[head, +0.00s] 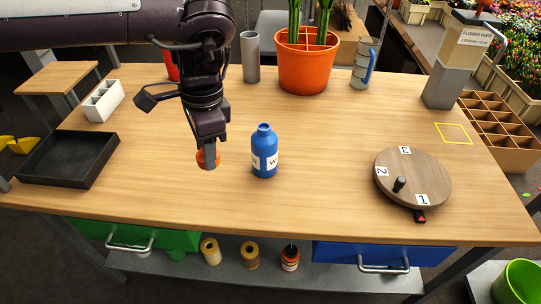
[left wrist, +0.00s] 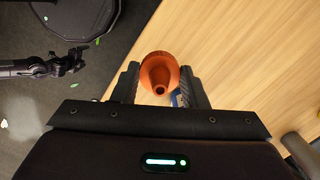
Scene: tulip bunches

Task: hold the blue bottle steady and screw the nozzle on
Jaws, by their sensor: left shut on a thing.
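The blue bottle (head: 264,142) stands upright on the table, its neck open on top and white labels with dark letters on its side. My left gripper (head: 209,155) points down just left of the bottle, apart from it. It is shut on the orange nozzle (head: 201,159), which is mostly hidden by the fingers in the head view. The left wrist view shows the cone-shaped nozzle (left wrist: 159,73) between both fingers. A small blue patch behind it may be the bottle. My right gripper (left wrist: 70,62) shows small at the left of that view, away from the table; its jaws are unclear.
A round board (head: 425,176) with numbered labels and a black knob lies at right. A black tray (head: 68,158) and white holder (head: 104,100) are at left. An orange plant pot (head: 307,66) and grey cylinder (head: 250,58) stand behind. Table around the bottle is clear.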

